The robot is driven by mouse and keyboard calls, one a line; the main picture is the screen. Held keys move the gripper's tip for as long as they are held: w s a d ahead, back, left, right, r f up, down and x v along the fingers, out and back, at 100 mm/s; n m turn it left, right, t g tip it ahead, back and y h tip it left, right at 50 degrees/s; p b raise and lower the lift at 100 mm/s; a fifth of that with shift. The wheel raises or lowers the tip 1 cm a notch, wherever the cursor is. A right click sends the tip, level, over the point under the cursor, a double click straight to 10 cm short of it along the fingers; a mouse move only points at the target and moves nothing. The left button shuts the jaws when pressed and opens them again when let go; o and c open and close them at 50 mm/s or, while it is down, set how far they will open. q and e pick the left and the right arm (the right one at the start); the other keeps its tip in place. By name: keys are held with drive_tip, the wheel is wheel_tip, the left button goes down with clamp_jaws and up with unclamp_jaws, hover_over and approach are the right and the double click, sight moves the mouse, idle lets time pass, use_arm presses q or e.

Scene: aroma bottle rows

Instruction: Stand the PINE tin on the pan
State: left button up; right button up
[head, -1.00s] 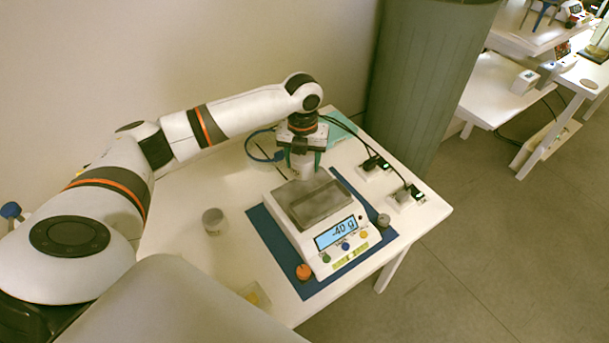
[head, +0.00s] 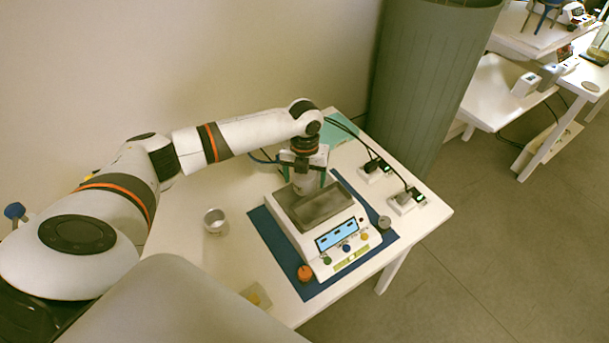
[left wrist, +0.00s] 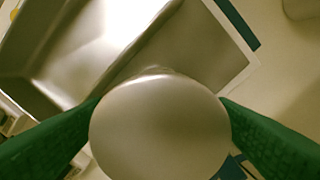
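My left gripper (head: 308,172) is over the back edge of the scale's grey pan (head: 318,210). Its green fingers are shut on a pale round tin (head: 304,187), one on each side. In the left wrist view the tin's round top (left wrist: 160,128) fills the space between the fingers, with the pan (left wrist: 45,85) beside it at upper left. The tin looks upright at the pan's back end; I cannot tell whether it touches the pan. No name is readable on it. My right gripper is not in view.
The scale stands on a blue mat (head: 285,270); its display (head: 336,234) shows dashes. Another tin (head: 214,221) stands left of the mat. Plugs and cables (head: 402,200) lie at right.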

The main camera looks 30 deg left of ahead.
use_arm(q)
wheel_tip(320, 180, up, 12)
drive_tip(key=shift+f+b, duration=0.25)
drive_tip(key=shift+b, duration=0.45)
drive_tip(key=shift+r, duration=0.45)
